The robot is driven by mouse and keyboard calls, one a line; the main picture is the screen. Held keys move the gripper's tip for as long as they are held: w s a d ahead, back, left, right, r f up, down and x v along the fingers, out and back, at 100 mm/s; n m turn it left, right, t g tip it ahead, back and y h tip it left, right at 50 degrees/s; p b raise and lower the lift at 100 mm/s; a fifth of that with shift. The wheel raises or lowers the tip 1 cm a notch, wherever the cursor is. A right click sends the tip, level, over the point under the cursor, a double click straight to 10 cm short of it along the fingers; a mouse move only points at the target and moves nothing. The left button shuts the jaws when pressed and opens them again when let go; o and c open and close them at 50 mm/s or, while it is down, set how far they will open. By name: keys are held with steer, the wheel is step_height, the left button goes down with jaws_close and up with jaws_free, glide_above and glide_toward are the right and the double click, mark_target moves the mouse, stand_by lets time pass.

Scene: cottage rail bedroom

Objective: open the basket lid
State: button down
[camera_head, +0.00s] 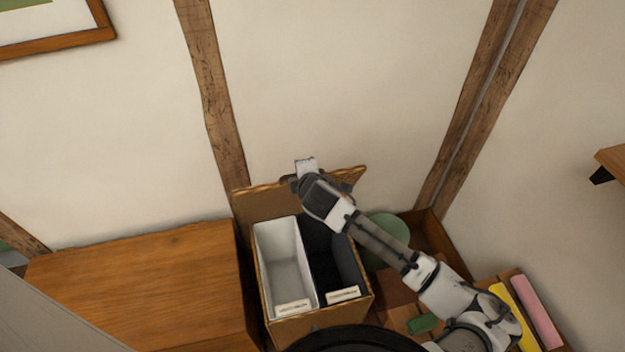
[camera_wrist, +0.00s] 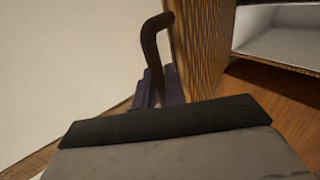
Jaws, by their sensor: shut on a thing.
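The woven basket (camera_head: 262,285) stands open in the middle of the head view. Its lid (camera_head: 262,203) is raised, standing roughly upright at the back near the wall. The lid also shows edge-on in the wrist view (camera_wrist: 192,45). A dark curved handle (camera_wrist: 152,45) sticks out beside the lid there. My gripper (camera_head: 296,180) is at the lid's upper edge in the head view. In the wrist view my gripper (camera_wrist: 160,90) is shut on the handle, its fingers partly hidden behind my wrist housing.
Inside the basket are a white bin (camera_head: 281,262) and a black bin (camera_head: 325,250). A wooden cabinet (camera_head: 140,285) stands close on the left. A green round object (camera_head: 385,232) and yellow and pink rolls (camera_head: 538,312) lie to the right. The wall is close behind the lid.

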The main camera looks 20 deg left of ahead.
steer(key=shift+w+a, duration=0.15)
steer(key=shift+w, duration=0.15)
steer(key=c, duration=1.5)
jaws_free()
steer(key=shift+s, duration=0.1)
steer(key=b+v, duration=0.1)
steer(key=v, duration=1.2)
steer(key=shift+s+r+b, duration=0.15)
steer(key=shift+r+b, duration=0.2)
steer(key=shift+r, duration=0.1)
